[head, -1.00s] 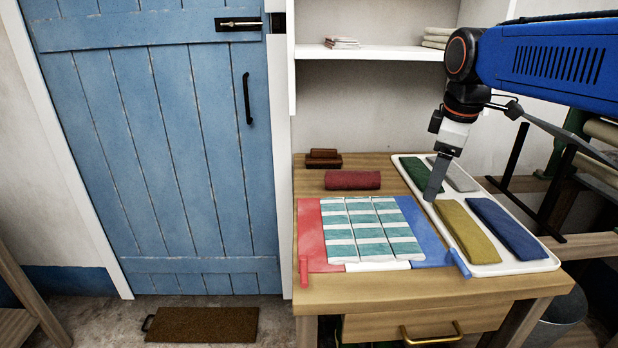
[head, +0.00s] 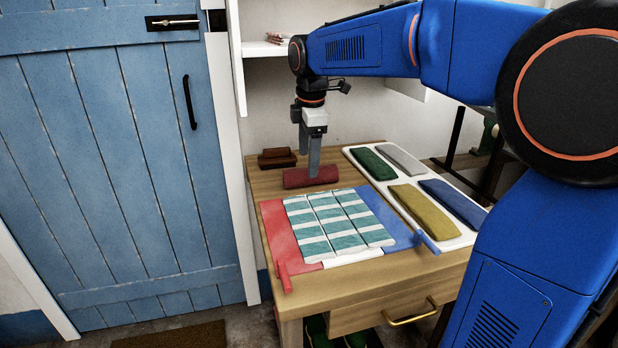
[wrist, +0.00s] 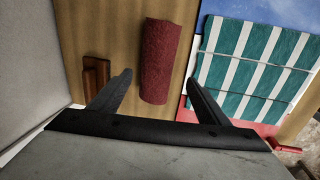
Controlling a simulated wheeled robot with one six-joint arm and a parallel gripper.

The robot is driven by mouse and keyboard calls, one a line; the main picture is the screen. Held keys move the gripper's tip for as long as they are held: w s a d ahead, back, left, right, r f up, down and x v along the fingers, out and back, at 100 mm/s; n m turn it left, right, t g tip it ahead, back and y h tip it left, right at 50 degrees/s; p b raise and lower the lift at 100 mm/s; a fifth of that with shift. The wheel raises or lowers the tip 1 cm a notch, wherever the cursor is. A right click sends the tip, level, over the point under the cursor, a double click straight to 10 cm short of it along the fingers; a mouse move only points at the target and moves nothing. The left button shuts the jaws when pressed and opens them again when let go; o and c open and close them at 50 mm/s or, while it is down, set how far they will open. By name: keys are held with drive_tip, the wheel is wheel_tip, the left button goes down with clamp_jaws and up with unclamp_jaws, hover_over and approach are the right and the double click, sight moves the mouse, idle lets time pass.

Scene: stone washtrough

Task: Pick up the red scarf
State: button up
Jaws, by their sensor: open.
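The red scarf (head: 311,177) is a rolled dark red bundle lying on the wooden table, behind the striped cloth. In the wrist view the scarf (wrist: 162,62) lies lengthwise between the two fingers, near their tips. My gripper (head: 309,172) points down over the scarf, and its fingers partly cover it in the head view. In the wrist view my gripper (wrist: 160,80) is open, with a finger on each side of the scarf and a gap on both sides. I cannot tell how far below the fingertips the scarf lies.
Brown wooden blocks (head: 277,158) stand just left of the scarf. A teal-and-white striped cloth (head: 335,222) lies on a red and blue board in front. A white tray (head: 461,238) with several folded cloths is at the right. A shelf (head: 262,50) hangs behind.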

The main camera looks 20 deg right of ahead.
drive_tip(key=shift+w+f, duration=0.25)
drive_tip(key=shift+f, duration=0.7)
drive_tip(key=shift+w+f, duration=0.2)
drive_tip(key=shift+f, duration=0.75)
drive_tip(key=shift+w+f, duration=0.25)
drive_tip(key=shift+f, duration=0.7)
drive_tip(key=c, duration=1.3)
